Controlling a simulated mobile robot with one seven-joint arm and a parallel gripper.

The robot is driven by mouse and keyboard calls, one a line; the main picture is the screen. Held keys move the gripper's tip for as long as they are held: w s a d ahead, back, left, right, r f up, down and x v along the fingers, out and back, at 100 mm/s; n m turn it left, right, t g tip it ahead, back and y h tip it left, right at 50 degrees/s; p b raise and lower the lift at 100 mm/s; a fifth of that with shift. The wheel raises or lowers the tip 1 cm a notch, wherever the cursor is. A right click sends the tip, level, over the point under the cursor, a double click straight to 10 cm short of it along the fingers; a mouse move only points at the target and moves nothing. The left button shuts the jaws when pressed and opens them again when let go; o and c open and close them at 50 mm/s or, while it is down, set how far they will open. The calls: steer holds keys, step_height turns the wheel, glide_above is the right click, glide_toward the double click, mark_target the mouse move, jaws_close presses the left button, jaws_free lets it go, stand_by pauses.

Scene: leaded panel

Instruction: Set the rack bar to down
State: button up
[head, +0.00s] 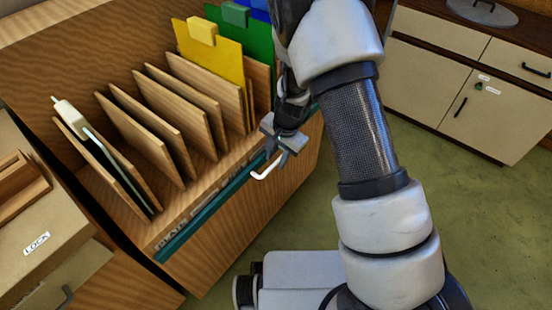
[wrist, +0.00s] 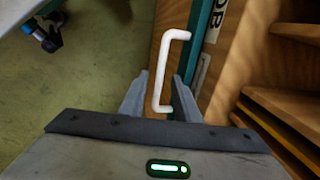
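The rack bar (head: 205,205) is a long teal strip along the front top edge of a wooden rack. It has a white U-shaped handle (head: 266,169), which also shows in the wrist view (wrist: 167,70). My gripper (head: 282,145) is at the bar near this handle. In the wrist view my gripper (wrist: 160,92) is open, its two grey fingers apart. The near end of the handle appears between them, and the right finger is close to the teal bar (wrist: 197,35). I cannot tell whether a finger touches the handle or bar.
The wooden rack (head: 225,235) holds several upright wooden boards, with yellow (head: 212,55) and green (head: 248,35) panels at its far end. A cream cabinet (head: 470,90) stands at the back right. Green floor between is open.

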step_height(320, 180, up, 16)
steer(key=s+d+p, duration=0.2)
steer(key=p, duration=0.2)
steer(key=shift+d+f, duration=0.2)
steer(key=shift+f, duration=0.05)
steer(key=s+d+r+n+t, duration=0.15)
steer(key=s+r, duration=0.25)
steer(key=r, duration=0.5)
steer(key=s+d+r+n, duration=0.2)
steer(key=s+d+r, duration=0.15)
steer(key=r, duration=0.45)
steer(key=s+d+r+n+t+h, duration=0.1)
steer(key=s+d+r+n, duration=0.1)
steer(key=s+d+r, duration=0.3)
steer(key=s+d+r+n+t+h, duration=0.1)
steer(key=s+r+n+t, duration=0.15)
steer(key=s, duration=0.55)
step_height(320, 180, up, 19)
steer(key=p, duration=1.9)
steer(key=shift+s+d+m+g, duration=0.2)
steer(key=shift+m+g, duration=0.1)
steer(key=shift+g, duration=0.1)
steer(key=shift+f, duration=0.1)
